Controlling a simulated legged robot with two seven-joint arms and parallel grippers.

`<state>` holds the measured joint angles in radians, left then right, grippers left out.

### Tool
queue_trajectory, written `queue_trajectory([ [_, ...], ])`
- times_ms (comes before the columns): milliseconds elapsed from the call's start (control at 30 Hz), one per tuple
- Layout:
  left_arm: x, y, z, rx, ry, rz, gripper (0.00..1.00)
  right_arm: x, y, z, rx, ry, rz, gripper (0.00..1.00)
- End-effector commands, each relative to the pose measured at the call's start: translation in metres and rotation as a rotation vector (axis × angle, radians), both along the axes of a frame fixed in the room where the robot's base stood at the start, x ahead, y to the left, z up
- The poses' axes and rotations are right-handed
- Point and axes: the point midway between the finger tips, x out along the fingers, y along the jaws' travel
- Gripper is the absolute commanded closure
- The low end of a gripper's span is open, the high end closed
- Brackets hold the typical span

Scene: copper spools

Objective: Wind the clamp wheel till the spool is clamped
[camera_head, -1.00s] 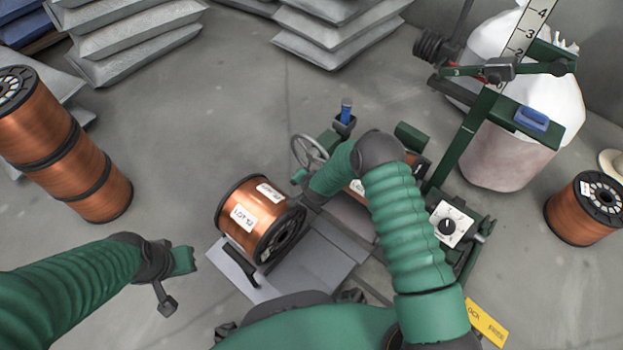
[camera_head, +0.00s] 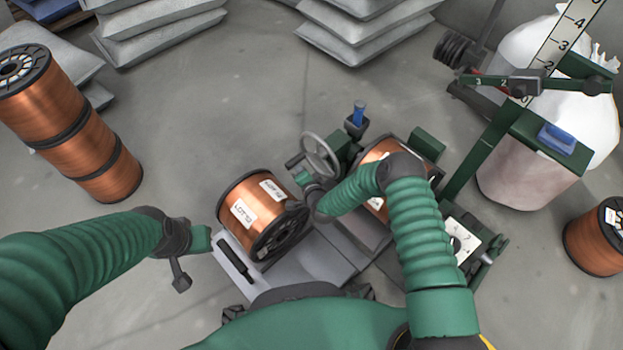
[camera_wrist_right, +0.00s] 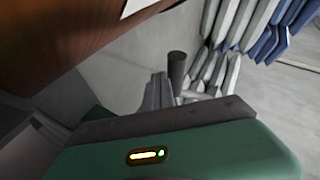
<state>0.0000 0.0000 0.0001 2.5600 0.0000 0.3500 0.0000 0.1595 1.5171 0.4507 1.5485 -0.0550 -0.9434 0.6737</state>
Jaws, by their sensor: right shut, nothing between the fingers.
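The grey spoked clamp wheel (camera_head: 321,153) stands at the back of the green machine, with a dark crank handle (camera_head: 294,160) at its left. My right gripper (camera_head: 304,181) is shut and empty, just below the wheel. In the right wrist view its fingers (camera_wrist_right: 157,92) are together beside a dark upright peg (camera_wrist_right: 178,70), probably the handle; contact is unclear. A copper spool (camera_head: 376,153) sits in the machine, partly hidden by my right arm; its clamping cannot be seen. My left gripper (camera_head: 190,262) hangs away from the machine at left, its finger opening unclear.
A labelled copper spool (camera_head: 243,213) rests on the grey platform (camera_head: 318,262) in front. Stacked spools (camera_head: 75,130) stand at left, grey sacks (camera_head: 370,25) behind. A white sack (camera_head: 560,90) and another spool (camera_head: 598,240) are at right. Open floor lies at centre left.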

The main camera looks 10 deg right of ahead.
Motion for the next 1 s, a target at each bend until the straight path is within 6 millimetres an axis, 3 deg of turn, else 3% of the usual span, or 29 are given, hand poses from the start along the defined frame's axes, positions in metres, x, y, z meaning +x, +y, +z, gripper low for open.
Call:
queue_trajectory([
  [300, 0.0, 0.0, 0.003, 0.0, 0.0, 0.0, 1.0, 0.011, 0.006, 0.016, -0.004, -0.007, -0.001, 1.0],
  [567, 0.0, 0.0, 0.005, 0.0, 0.0, 0.0, 1.0, 0.014, 0.008, 0.021, 0.075, -0.122, -0.002, 1.0],
  [1000, 0.0, 0.0, 0.006, 0.0, 0.0, 0.0, 1.0, 0.017, 0.01, 0.026, 0.072, -0.12, -0.001, 1.0],
])
